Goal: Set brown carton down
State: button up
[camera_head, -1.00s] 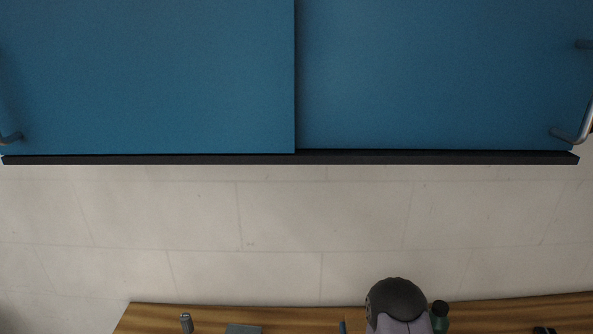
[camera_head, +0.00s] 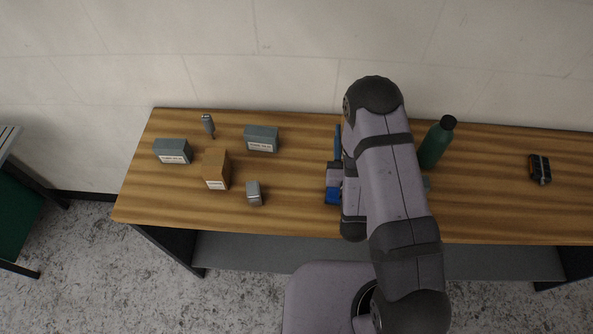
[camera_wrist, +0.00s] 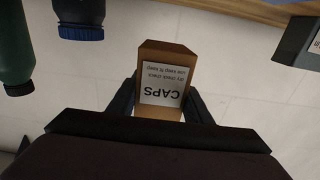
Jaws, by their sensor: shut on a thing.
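A brown carton (camera_wrist: 164,60) with a white CAPS label shows upside down in the wrist view. My gripper (camera_wrist: 160,92) is shut on it, with one dark finger at each side. Pale tiles show behind the carton. In the head view my arm hides my gripper and the held carton. Another brown carton (camera_head: 216,168) with a white label stands on the left part of the wooden table (camera_head: 290,215), between grey-blue boxes.
Grey-blue boxes (camera_head: 172,151) (camera_head: 261,139), a small grey item (camera_head: 254,193) and a grey cylinder (camera_head: 208,125) stand on the left. Blue items (camera_head: 333,196) sit beside my arm. A green bottle (camera_head: 437,143) and dark object (camera_head: 540,169) are right. Free tabletop lies between bottle and dark object.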

jog(key=s+a+r+p, duration=0.1)
jog(key=s+a+p, duration=0.1)
jog(key=a, duration=0.5)
jog(key=s+a+r+p, duration=0.1)
jog(key=s+a+p, duration=0.2)
jog(key=s+a, duration=0.2)
jog(key=shift+s+a+r+h+p, duration=0.2)
jog(key=shift+a+r+h+p, duration=0.15)
jog(key=shift+a, duration=0.7)
jog(key=shift+f, duration=0.15)
jog(key=shift+f+b, duration=3.8)
jog(key=shift+f, duration=0.95)
jog(key=shift+f, duration=0.25)
jog(key=o, duration=1.4)
jog(key=shift+c, duration=0.2)
